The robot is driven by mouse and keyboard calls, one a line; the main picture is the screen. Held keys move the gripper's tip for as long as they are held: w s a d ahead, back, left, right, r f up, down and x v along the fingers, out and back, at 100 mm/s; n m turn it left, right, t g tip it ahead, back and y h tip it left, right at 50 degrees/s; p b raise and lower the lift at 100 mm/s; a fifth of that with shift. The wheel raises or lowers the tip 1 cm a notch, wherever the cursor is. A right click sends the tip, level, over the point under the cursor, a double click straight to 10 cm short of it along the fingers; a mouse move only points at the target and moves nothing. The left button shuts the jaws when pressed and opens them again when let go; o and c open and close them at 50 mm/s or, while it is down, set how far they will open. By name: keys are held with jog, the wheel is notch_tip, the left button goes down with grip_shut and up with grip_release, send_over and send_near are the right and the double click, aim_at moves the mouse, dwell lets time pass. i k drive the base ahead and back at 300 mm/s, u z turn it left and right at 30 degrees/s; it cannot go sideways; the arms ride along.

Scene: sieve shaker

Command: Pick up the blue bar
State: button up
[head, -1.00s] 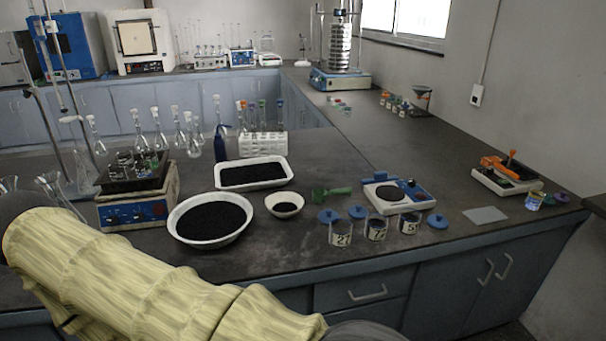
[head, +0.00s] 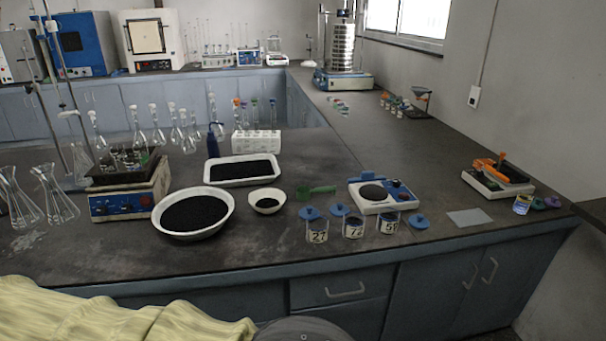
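I cannot tell for certain which thing is the blue bar. A short blue piece (head: 366,180) shows at the back left edge of a white balance with a round dark pan. Another small blue piece (head: 345,14) sits on top of the tall sieve stack of the shaker (head: 342,45), at the far end of the right counter. It is too small to make out its shape. My arm crosses the bottom left of the head view in a yellowish sleeve. My gripper is not in view.
Jars with number labels (head: 317,231) and blue lids stand near the front edge. Black-filled dishes (head: 228,216), a tray (head: 271,181), flasks and a hotplate (head: 123,203) crowd the left. An orange-handled device (head: 497,181) stands right.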

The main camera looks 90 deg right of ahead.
aim_at(366, 176)
jog(key=k, duration=1.9)
jog(key=z, duration=2.1)
